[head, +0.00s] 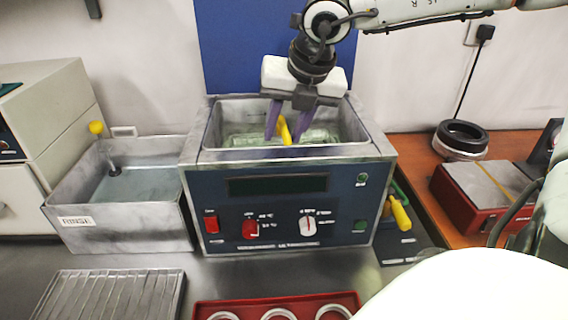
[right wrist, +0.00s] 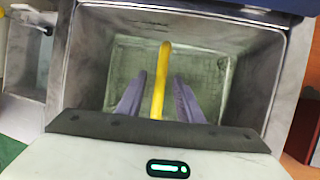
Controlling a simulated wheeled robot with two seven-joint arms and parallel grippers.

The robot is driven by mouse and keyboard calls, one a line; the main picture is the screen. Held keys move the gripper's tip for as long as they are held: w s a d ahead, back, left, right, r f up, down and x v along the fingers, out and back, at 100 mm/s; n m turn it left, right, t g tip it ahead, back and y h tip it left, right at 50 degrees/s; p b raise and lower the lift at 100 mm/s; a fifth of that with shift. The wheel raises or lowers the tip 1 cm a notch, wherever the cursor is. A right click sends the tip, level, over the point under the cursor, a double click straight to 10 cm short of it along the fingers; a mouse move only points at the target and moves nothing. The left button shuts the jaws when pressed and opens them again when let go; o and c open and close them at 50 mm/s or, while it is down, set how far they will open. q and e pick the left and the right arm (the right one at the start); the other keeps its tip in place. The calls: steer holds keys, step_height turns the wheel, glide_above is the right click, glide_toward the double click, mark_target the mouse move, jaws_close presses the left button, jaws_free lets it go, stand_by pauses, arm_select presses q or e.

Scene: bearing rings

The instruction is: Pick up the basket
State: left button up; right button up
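The basket (head: 318,134) sits inside the open tank of the blue-fronted ultrasonic cleaner (head: 285,205). Its pale mesh also shows in the right wrist view (right wrist: 207,66). The basket's yellow handle (head: 285,131) stands up in the tank and shows as a yellow bar in the right wrist view (right wrist: 160,82). My right gripper (head: 287,122) reaches down into the tank from above. Its purple fingers are open, one on each side of the yellow handle, with a visible gap on both sides. My left gripper is not in view.
A metal rinse tank (head: 120,205) with a yellow-topped item stands left of the cleaner. A slatted metal tray (head: 110,295) and a red tray (head: 205,305) with rings lie in front. Dark rings (head: 462,138) and a red-sided device (head: 480,190) are at right.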

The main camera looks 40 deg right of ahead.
steer(key=shift+c, duration=0.4)
jaws_close()
steer(key=shift+w, duration=0.1)
stand_by(1.0)
